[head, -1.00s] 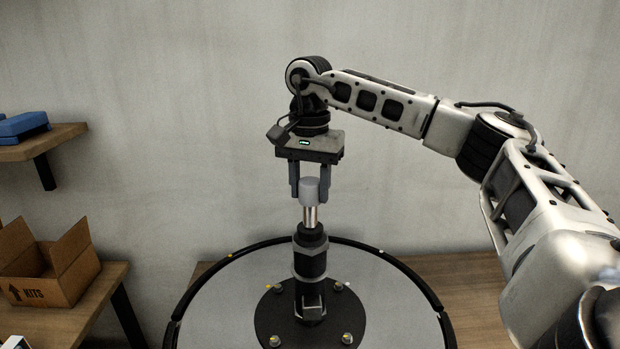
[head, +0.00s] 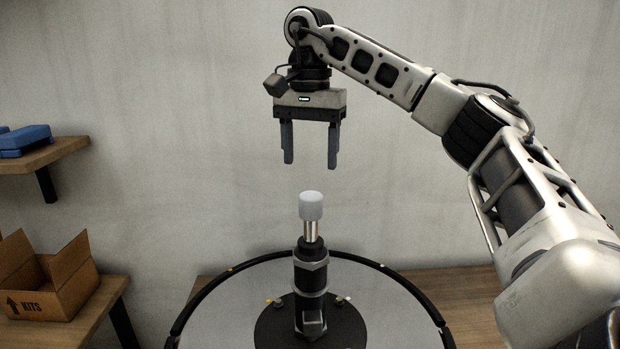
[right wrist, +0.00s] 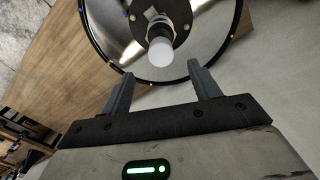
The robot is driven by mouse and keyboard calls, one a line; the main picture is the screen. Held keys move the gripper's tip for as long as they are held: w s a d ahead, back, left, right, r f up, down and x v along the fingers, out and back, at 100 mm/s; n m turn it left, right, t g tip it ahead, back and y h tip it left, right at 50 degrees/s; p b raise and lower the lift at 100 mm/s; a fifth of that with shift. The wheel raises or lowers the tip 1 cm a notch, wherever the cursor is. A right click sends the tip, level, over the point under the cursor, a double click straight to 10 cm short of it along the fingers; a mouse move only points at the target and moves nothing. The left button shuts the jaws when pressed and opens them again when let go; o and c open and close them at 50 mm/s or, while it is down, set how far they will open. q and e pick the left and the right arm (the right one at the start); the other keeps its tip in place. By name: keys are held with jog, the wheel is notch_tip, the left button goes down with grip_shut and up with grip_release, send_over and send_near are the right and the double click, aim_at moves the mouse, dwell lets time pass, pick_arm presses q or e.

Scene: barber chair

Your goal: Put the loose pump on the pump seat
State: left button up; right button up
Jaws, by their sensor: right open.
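The pump (head: 311,272) stands upright on the dark round plate in the middle of the round stand, with a black body, a shiny rod and a pale grey cap (head: 311,206). The pump seat itself is hidden under the pump's foot. My right gripper (head: 310,162) is open and empty, a little above the cap and apart from it. In the right wrist view the cap (right wrist: 160,52) shows beyond the two spread fingers (right wrist: 160,85). My left gripper is in no view.
The round stand (head: 230,310) has a raised black rim and small fasteners on its plate. A cardboard box (head: 50,285) sits on a wooden table at the left. A shelf (head: 45,155) with blue items is above it. The air around the pump is clear.

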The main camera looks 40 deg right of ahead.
jog(key=shift+r, duration=1.35)
